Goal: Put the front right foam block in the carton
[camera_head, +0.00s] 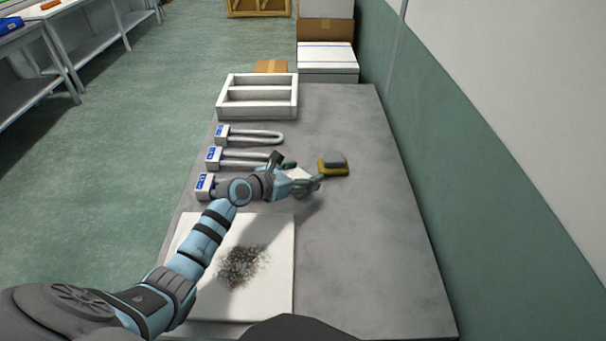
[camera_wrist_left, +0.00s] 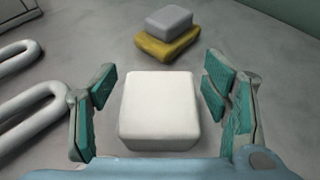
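A white block (camera_wrist_left: 159,109), the only thing here that looks like a plain foam block, lies on the grey table. In the head view the white block (camera_head: 298,172) is partly hidden by my left gripper (camera_head: 308,186). In the left wrist view my left gripper (camera_wrist_left: 160,92) is open, one finger on each side of the block, with gaps on both sides. A white tray (camera_head: 258,111) with long compartments stands at the far end of the table. A brown carton (camera_head: 271,66) shows partly behind it; I cannot tell which is meant. My right gripper is out of view.
A grey block (camera_wrist_left: 169,20) sits on a yellow one (camera_wrist_left: 168,46) just beyond the white block. Several U-shaped metal pieces with blue labels (camera_head: 250,136) line the table's left side. A white board (camera_head: 275,292) with dark grains lies near. The table's right side is clear.

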